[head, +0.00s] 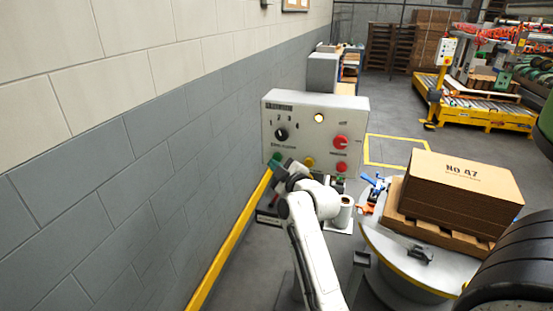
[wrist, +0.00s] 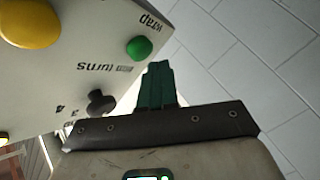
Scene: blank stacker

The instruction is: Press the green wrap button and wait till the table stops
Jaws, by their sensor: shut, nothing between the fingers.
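The grey control panel (head: 300,137) stands by the left wall, with a selector knob, a lit lamp and red buttons. In the wrist view, the round green wrap button (wrist: 139,47) shows beside its "wrap" label. My gripper (head: 279,163) is at the panel's lower left in the head view. Its green fingers (wrist: 158,66) are together with nothing between them, close to the button but apart from it in the wrist picture. The button cannot be told from the green fingers in the head view. The turntable (head: 390,262) carries a pallet (head: 408,222) and stacked cartons (head: 462,183) marked "No 47".
A yellow button (wrist: 28,22) and the black turns knob (wrist: 101,102) are near my gripper. A yellow rail (head: 228,243) runs along the wall (head: 150,130). A yellow-framed conveyor (head: 485,117) stands at the back right. Floor beyond the turntable is partly clear.

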